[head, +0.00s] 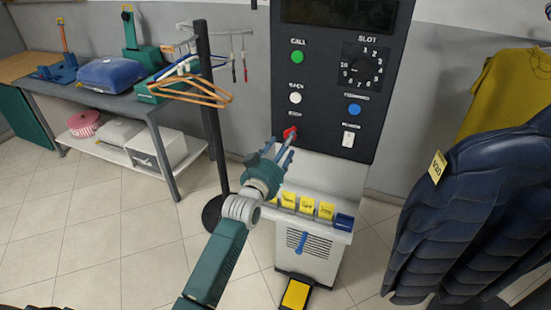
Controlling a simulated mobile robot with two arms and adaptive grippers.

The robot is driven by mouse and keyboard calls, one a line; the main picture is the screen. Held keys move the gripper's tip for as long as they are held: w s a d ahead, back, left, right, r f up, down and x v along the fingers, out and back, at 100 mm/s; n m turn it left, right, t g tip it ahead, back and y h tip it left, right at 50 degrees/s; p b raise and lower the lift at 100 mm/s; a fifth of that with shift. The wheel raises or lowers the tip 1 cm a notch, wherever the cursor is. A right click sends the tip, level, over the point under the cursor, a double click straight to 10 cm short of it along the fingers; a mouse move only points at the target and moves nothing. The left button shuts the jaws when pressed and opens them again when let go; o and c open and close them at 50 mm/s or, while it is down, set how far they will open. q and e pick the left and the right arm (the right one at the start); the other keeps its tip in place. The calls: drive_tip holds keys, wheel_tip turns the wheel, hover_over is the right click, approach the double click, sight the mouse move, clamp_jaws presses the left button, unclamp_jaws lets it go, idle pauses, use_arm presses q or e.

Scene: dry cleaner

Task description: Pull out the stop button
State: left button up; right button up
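The red stop button (290,132) sits low on the left side of the dark control panel (325,125). The label above it is partly readable. My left gripper (283,144) is right at the button, reaching up from below with its fingertips close to or touching it. The fingers partly cover the button's lower side, and I cannot tell if they are closed on it or how far it stands out. My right gripper is not in view.
A hanger stand (208,90) is left; a navy puffer jacket (470,205) hangs right.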

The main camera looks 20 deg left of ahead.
use_arm(q)
drive_tip(key=s, duration=0.9)
drive_tip(key=shift+a, duration=0.15)
